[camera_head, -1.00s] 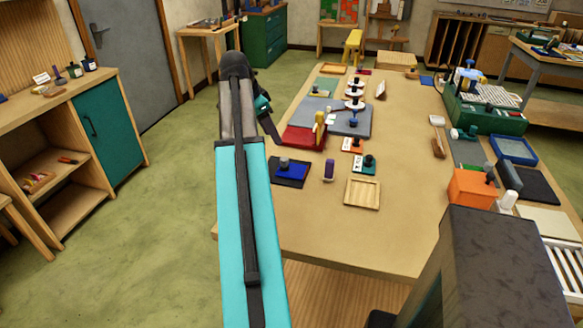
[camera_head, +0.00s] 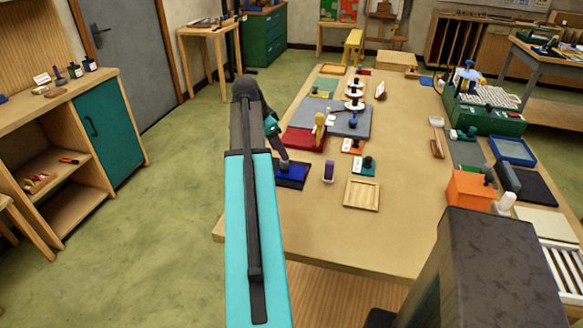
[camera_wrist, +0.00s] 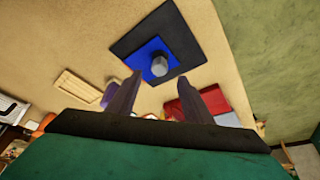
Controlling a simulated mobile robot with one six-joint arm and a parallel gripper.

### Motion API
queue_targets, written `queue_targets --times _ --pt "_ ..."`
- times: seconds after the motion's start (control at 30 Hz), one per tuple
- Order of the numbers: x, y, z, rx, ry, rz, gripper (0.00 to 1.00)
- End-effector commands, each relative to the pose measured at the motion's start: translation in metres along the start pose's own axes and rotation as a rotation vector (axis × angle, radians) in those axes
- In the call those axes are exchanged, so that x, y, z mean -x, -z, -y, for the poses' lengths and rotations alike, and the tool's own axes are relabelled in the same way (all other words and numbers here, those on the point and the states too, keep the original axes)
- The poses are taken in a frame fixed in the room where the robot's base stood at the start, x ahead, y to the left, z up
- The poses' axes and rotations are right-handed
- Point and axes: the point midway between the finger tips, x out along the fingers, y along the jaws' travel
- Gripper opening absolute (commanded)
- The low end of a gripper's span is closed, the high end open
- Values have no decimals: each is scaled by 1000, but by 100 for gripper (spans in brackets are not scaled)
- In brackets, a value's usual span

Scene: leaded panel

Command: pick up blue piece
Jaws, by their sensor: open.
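The blue piece (camera_head: 296,173) is a flat blue square on a dark mat (camera_head: 288,184) near the left edge of the table. In the wrist view the blue piece (camera_wrist: 177,50) lies on the dark mat (camera_wrist: 126,43) with a grey knob (camera_wrist: 159,66) standing on it. My gripper (camera_wrist: 168,92) is open and empty, its two fingers apart, with the knob just beyond the fingertips and a gap between. In the head view my gripper (camera_head: 283,157) is just above the knob and partly hides it.
A red block (camera_head: 300,138) with a yellow piece (camera_head: 319,126) stands behind the mat. A purple piece (camera_head: 329,171) stands close on the right, and a wooden tray (camera_head: 362,193) lies further right. The table (camera_head: 330,228) is clear in front.

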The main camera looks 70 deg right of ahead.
Motion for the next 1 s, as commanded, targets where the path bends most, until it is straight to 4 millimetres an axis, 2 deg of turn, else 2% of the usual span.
queue_targets --times 0.2,0.73,1.0 --pt "-16 0 0 0 -1 0 46" --pt "-21 0 -1 0 -1 0 46" --pt "-39 -2 -2 0 -2 1 46"
